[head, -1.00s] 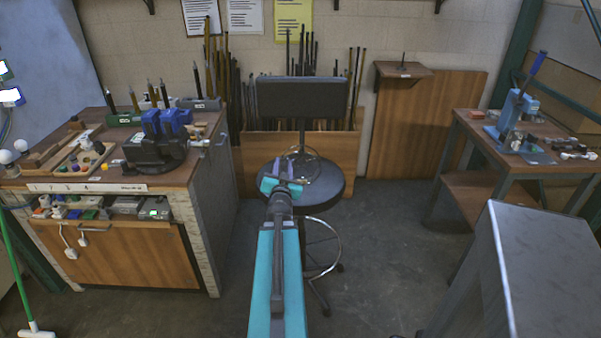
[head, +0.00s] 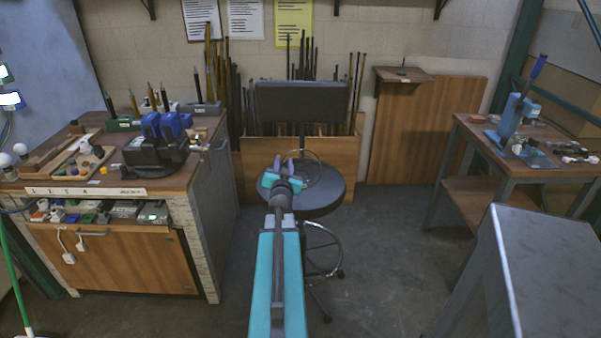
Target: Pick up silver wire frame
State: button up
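The silver wire frame (head: 321,160) is a thin, loop-shaped outline on the dark round seat of the stool (head: 325,198). Its left part is close to or behind my gripper and hard to make out. My gripper (head: 283,164) is over the left part of the seat, just left of the frame. Its two purple-grey fingers point away from me with a gap between them. I see nothing clearly held between them. I cannot tell whether a finger touches the wire.
The stool's dark backrest (head: 301,101) rises behind the seat. A cluttered workbench (head: 160,190) stands at left, a grey metal surface (head: 550,255) at front right, and a wooden table (head: 485,135) at far right. Floor between them is clear.

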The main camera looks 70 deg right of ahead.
jog(key=shift+d, duration=0.1)
jog(key=shift+p+x, duration=0.6)
jog(key=shift+x, duration=1.9)
grip_shut()
